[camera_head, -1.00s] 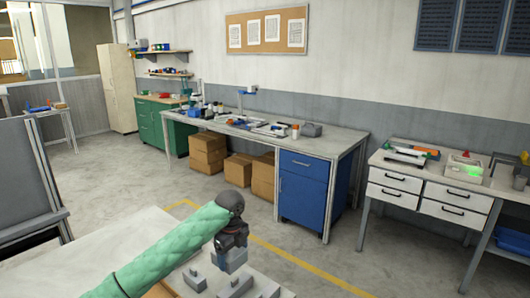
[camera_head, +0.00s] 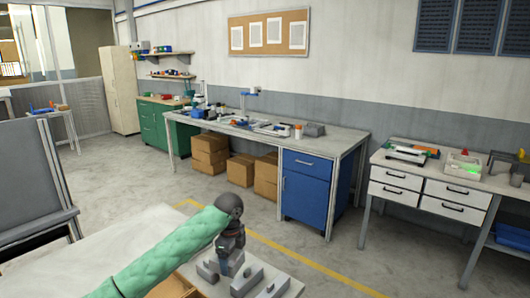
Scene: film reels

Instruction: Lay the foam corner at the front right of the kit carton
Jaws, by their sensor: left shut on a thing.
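My left gripper (camera_head: 232,257) reaches in from the left at the end of the green-sleeved arm, over the near table. It is shut on a grey foam corner (camera_head: 236,264), which is small here and partly hidden by the fingers. Other grey foam pieces (camera_head: 246,281) stand close around and below it on the table. The brown open carton (camera_head: 176,286), which looks like the kit carton, shows only in part at the bottom edge, left of the gripper. Its front right corner is out of view. My right gripper is not in view.
The near pale table (camera_head: 110,240) has clear space behind the arm. A grey board (camera_head: 30,175) stands at the left. Beyond a yellow floor line are a long workbench (camera_head: 290,138) with brown boxes below and a white drawer bench (camera_head: 425,190) at the right.

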